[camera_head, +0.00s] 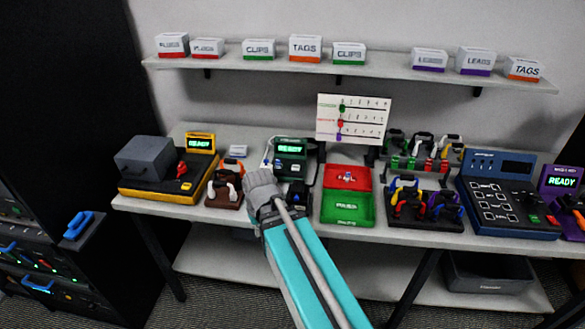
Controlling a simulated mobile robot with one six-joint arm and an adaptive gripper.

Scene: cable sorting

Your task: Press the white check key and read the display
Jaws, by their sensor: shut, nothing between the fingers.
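The blue panel (505,195) stands at the right of the bench. It has a dark display (517,167) with no readable text, white-outlined squares on its face, and green and red keys at its lower right. I cannot single out a white check key. The green tester (291,147) in the middle shows READY. My teal arm reaches up from the bottom, and its grey wrist hides the tester's lower left. My gripper (297,193) appears as a small dark shape beside the wrist, low in front of the tester. It is shut and empty; its fingertips are hard to make out.
A yellow tester (200,142) at left and a purple one (562,181) at far right also show READY. Red (335,178) and green (350,205) trays, cable racks (425,222) and a brown holder (222,201) crowd the bench. A shelf (390,66) with labelled boxes is above.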

